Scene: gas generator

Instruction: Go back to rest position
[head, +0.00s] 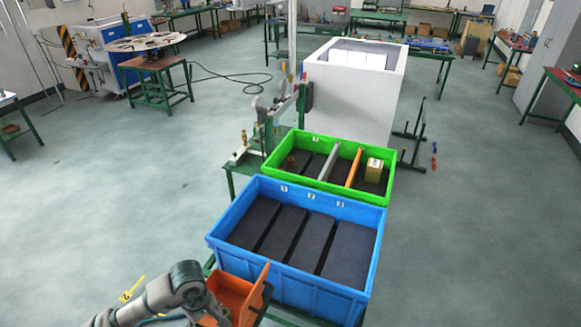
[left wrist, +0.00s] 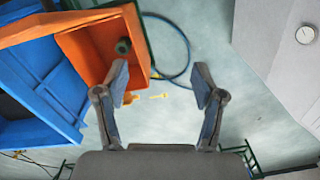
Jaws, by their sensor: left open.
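My left gripper (left wrist: 161,82) is open in the left wrist view, with nothing between its two fingers. In the head view my left arm comes in at the bottom left, beside an orange bin (head: 238,291); its fingers are not clear there. In the left wrist view the orange bin (left wrist: 85,52) is at upper left, and the left finger overlaps its edge in the picture. I cannot tell how far apart they are. A small dark green round object (left wrist: 123,46) shows at the bin. My right gripper is in neither view.
A blue crate (head: 296,271) with empty dark compartments stands just beyond the orange bin. Behind it is a green crate (head: 330,198) holding a cardboard box (head: 374,170). A white machine (head: 352,95) stands farther back. Open floor (head: 120,215) lies to the left.

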